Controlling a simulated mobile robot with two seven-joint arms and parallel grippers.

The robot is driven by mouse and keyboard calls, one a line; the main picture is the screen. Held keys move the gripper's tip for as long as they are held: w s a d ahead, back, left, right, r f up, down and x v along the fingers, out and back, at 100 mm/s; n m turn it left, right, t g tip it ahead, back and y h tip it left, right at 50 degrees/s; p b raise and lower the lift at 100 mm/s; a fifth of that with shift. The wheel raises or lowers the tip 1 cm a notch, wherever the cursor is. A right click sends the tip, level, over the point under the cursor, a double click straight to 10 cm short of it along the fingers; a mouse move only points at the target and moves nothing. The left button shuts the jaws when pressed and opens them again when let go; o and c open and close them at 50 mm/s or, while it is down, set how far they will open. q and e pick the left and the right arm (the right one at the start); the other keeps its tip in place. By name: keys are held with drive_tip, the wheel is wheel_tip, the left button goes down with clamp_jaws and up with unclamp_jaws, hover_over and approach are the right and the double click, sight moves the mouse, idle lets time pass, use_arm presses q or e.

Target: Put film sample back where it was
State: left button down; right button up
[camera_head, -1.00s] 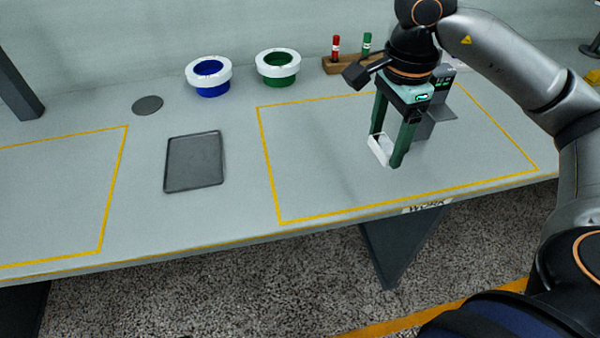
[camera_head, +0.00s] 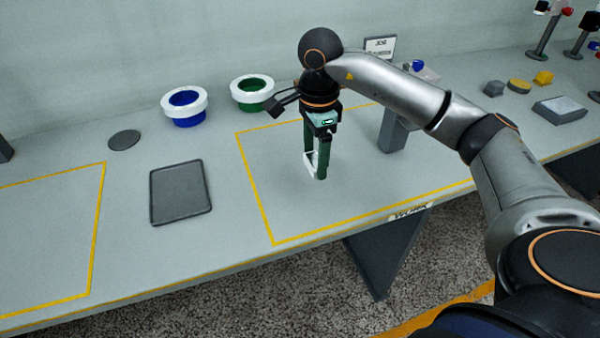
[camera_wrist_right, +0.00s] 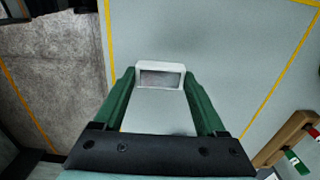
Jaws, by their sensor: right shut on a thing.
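The film sample (camera_head: 309,162) looks like a small white frame with a grey window. My right gripper (camera_head: 316,174) is shut on it and holds it within the yellow-outlined work area. In the right wrist view the film sample (camera_wrist_right: 161,78) sits between the two green fingertips of the right gripper (camera_wrist_right: 160,86), with its grey window facing the camera. Whether it hangs just above the table or touches it is hard to tell. My left gripper is not in view.
A grey tray (camera_head: 180,192), a dark disc (camera_head: 124,140), a blue spool (camera_head: 184,107) and a green spool (camera_head: 252,94) lie left. A grey device (camera_head: 392,132) stands right of the gripper. A wooden marker rack (camera_wrist_right: 287,140) shows in the wrist view. The outlined area's front is clear.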

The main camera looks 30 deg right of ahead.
hover_over(300, 186)
wheel_tip(300, 186, down, 5)
drive_tip(key=shift+r, duration=0.2)
wheel_tip(300, 186, down, 3)
drive_tip(key=shift+f, duration=0.1)
drive_tip(key=shift+f, duration=0.2)
drive_tip(key=o, duration=1.2)
drive_tip(key=shift+o, duration=0.2)
